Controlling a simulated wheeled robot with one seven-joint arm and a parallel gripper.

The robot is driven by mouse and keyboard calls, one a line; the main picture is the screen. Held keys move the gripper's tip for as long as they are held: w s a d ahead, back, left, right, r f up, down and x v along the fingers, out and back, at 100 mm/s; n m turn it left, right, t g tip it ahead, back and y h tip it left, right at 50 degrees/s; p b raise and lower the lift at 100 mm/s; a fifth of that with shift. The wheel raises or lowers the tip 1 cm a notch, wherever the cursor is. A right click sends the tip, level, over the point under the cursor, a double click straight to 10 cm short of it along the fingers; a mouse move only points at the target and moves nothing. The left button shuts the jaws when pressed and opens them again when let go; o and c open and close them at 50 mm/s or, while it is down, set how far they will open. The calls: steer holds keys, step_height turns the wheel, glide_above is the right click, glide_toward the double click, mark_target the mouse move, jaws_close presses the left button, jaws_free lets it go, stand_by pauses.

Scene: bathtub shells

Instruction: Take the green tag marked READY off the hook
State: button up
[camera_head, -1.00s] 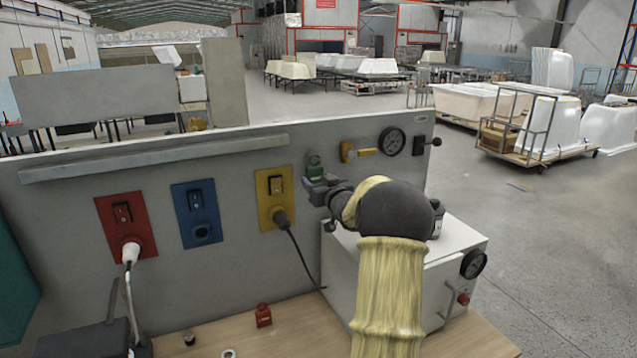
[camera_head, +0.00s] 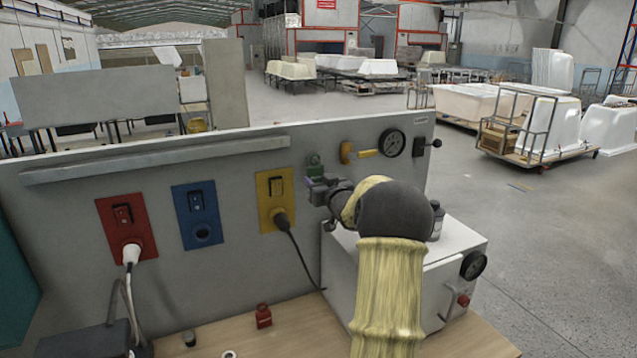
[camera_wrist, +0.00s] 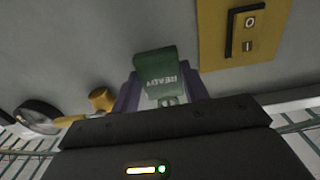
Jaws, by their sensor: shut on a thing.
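The green tag (camera_wrist: 156,70) shows large in the wrist view, its white READY lettering upside down. It lies between the two purplish fingers of my gripper (camera_wrist: 160,95), which is shut on it. A small pale piece shows at the tag's lower edge, and I cannot tell what it is. In the head view the tag (camera_head: 314,161) is a small green shape against the grey panel, just above the end of my gripper (camera_head: 317,183). The hook cannot be made out, so I cannot tell whether the tag still hangs on it.
The grey panel carries a yellow switch plate (camera_head: 268,186) left of my gripper, with a black plug and cable. A yellow-handled valve (camera_head: 360,153) and a round gauge (camera_head: 391,143) are to the right. A white box (camera_head: 452,250) stands below on the wooden bench.

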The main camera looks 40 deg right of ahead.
steer(key=shift+r+p, duration=0.4)
steer(key=shift+r, duration=0.4)
steer(key=shift+s, duration=0.1)
steer(key=b+v, duration=0.2)
steer(key=v, duration=0.5)
steer(key=shift+s+f, duration=0.15)
stand_by(1.6)
stand_by(0.3)
